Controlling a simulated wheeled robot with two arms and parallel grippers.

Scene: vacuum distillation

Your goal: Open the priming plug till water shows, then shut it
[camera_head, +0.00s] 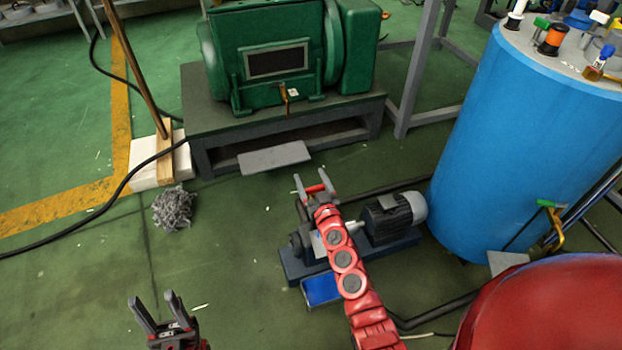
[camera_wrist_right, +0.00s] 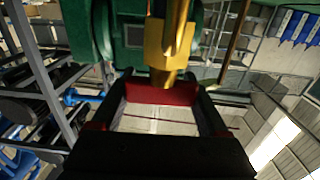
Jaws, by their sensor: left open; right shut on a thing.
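My right gripper (camera_head: 312,182) is over the small pump (camera_head: 299,245) and its grey motor (camera_head: 393,217). It is shut on a red piece (camera_head: 316,188) that lies across between the fingers. In the right wrist view this red piece (camera_wrist_right: 163,94) spans the jaws. I cannot tell whether it is the priming plug's handle. My own arm covers much of the pump, and no water is visible. My left gripper (camera_head: 155,313) is open and empty over the floor at the bottom left.
A blue tray (camera_head: 322,290) sits in front of the pump. A green machine (camera_head: 268,62) with a brass fitting (camera_head: 286,94) stands behind. A blue tank (camera_head: 530,130) and a red rounded vessel (camera_head: 560,305) are at right. A grey rag heap (camera_head: 174,208) lies on the floor.

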